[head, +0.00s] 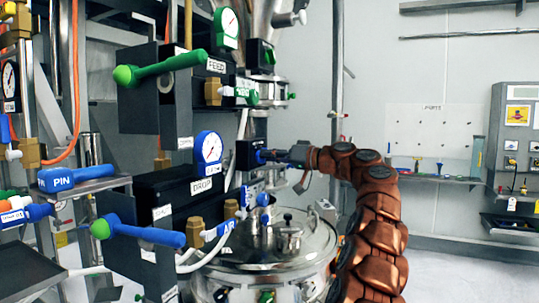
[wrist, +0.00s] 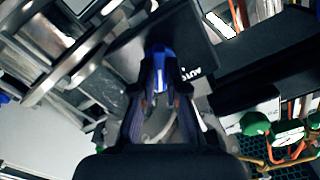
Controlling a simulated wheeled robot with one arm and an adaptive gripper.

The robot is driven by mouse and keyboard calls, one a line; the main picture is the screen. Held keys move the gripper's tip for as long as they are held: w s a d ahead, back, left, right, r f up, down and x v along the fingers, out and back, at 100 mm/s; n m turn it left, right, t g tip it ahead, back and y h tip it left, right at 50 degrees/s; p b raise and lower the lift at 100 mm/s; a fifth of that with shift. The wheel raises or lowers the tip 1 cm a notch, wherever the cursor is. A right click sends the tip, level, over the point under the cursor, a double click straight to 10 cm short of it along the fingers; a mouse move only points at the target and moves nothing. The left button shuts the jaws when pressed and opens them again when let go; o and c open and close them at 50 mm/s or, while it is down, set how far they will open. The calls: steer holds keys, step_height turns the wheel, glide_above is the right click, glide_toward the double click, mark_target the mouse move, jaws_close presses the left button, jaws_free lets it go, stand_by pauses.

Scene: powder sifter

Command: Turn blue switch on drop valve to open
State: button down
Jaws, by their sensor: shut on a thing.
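The blue switch (wrist: 162,68) sits on a small black box (head: 247,150) at the centre of the head view, with white lettering partly reading "AUTO" beside it in the wrist view. My gripper (head: 272,155) reaches in from the right. Its two fingers (wrist: 160,80) are closed around the switch. Only a little of the switch (head: 260,156) shows past the fingertips in the head view, so its exact angle cannot be told. The black drop valve body (head: 195,188) with a "DROP" label is left of my gripper.
A blue dial gauge (head: 208,147) stands just left of the switch box. A green-knobbed feed lever (head: 160,68) and a blue lever (head: 145,233) stick out at left. A steel vessel lid (head: 275,252) lies below my gripper. Open floor shows at the right.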

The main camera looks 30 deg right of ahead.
steer(key=shift+f, duration=0.1)
steer(key=c, duration=1.2)
jaws_free()
steer(key=v, duration=1.2)
steer(key=shift+a, duration=0.1)
